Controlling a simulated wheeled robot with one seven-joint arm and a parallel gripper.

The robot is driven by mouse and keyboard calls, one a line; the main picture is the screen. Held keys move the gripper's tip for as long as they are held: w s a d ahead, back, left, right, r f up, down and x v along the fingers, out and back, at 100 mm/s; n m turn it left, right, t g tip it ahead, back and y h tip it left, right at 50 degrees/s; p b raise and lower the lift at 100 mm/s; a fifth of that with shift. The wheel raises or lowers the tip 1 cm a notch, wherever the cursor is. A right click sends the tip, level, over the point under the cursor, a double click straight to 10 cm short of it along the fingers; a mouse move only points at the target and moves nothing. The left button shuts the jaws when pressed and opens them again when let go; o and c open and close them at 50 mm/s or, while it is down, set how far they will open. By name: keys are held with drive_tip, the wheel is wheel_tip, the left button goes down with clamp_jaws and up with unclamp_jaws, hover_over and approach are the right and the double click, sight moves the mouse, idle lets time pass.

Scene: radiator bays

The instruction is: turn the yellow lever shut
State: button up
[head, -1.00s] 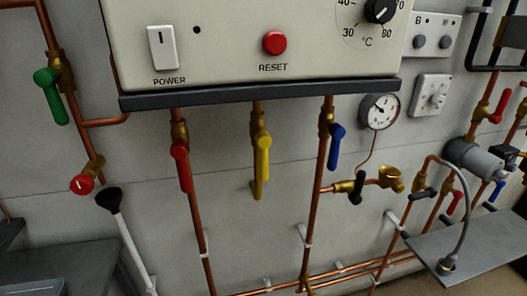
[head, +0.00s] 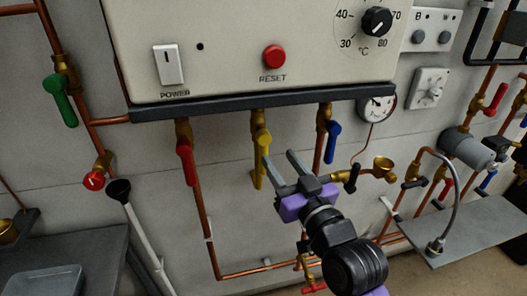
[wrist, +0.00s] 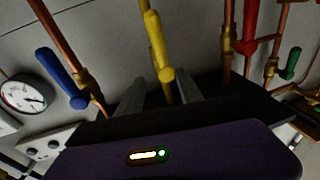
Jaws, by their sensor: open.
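The yellow lever (head: 263,143) hangs downward along its pipe from a brass valve under the cream boiler, between a red lever and a blue lever. My gripper (head: 279,157) is open and empty, at the lever's lower right, its fingers pointing up and left towards it. One fingertip overlaps the lever's lower part in the head view. In the wrist view the yellow lever (wrist: 155,37) lies in line with the gap between my two fingers (wrist: 161,84). I cannot tell whether they touch it.
The red lever (head: 185,162) hangs to the left and the blue lever (head: 333,142) close on the right. The boiler's dark bottom edge (head: 225,107) is just above. A gauge (head: 378,107) and brass fitting (head: 383,168) stand right. Bare wall lies between the pipes.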

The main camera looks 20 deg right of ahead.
drive_tip(key=shift+n+g, duration=0.3)
drive_tip(key=shift+g, duration=0.3)
drive_tip(key=shift+w+a+f+p, duration=0.35)
drive_tip(key=shift+w+f, duration=0.15)
drive_tip(key=shift+w, duration=0.8)
drive_tip(key=shift+w+a+f+p, duration=0.3)
drive_tip(key=shift+w+f, duration=0.25)
drive_tip(key=shift+w, duration=0.7)
drive_tip(key=shift+w+a+f+p, duration=0.35)
drive_tip(key=shift+w+f, duration=0.15)
drive_tip(key=shift+w, duration=0.8)
drive_tip(key=shift+d, duration=0.1)
clamp_jaws()
